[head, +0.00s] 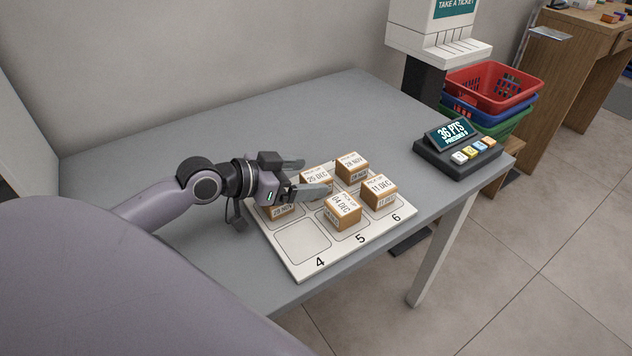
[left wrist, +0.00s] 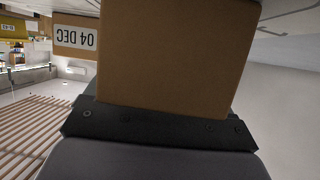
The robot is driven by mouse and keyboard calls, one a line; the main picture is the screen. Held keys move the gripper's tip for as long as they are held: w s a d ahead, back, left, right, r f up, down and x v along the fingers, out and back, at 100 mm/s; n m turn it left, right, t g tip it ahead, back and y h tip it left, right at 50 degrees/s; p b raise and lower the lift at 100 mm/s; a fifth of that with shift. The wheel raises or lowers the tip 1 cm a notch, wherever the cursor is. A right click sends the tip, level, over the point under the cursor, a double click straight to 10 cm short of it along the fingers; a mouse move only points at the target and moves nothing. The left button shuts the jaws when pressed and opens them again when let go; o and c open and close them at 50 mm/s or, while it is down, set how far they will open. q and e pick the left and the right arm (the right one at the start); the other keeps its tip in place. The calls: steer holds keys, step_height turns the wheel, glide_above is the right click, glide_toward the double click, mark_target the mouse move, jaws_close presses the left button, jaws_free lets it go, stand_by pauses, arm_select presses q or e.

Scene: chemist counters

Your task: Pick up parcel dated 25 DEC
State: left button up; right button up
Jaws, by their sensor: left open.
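The parcel dated 25 DEC (head: 316,175) is a small brown box with a white label, on the white numbered board (head: 302,266). My left gripper (head: 313,177) is open, one finger on the far side of this parcel and one on its near side, partly covering it. I cannot tell whether the fingers touch it. In the left wrist view a plain brown box (left wrist: 178,55) fills the middle, close in front of the gripper; no date shows on it. The parcel dated 04 DEC (head: 343,209) stands nearer the front; it also shows upside down in the left wrist view (left wrist: 75,38).
Other parcels stand close: 11 DEC (head: 379,190), one at the back right (head: 352,165) and one partly hidden below my gripper (head: 281,212). The board's square by number 4 is empty. A points display (head: 457,150) and ticket machine (head: 435,40) stand right. The grey counter's back is clear.

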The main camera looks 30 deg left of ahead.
arm_select(q)
steer(key=shift+x, duration=0.85)
steer(key=shift+c, duration=0.3)
steer(key=c, duration=1)
steer(key=shift+r, duration=0.1)
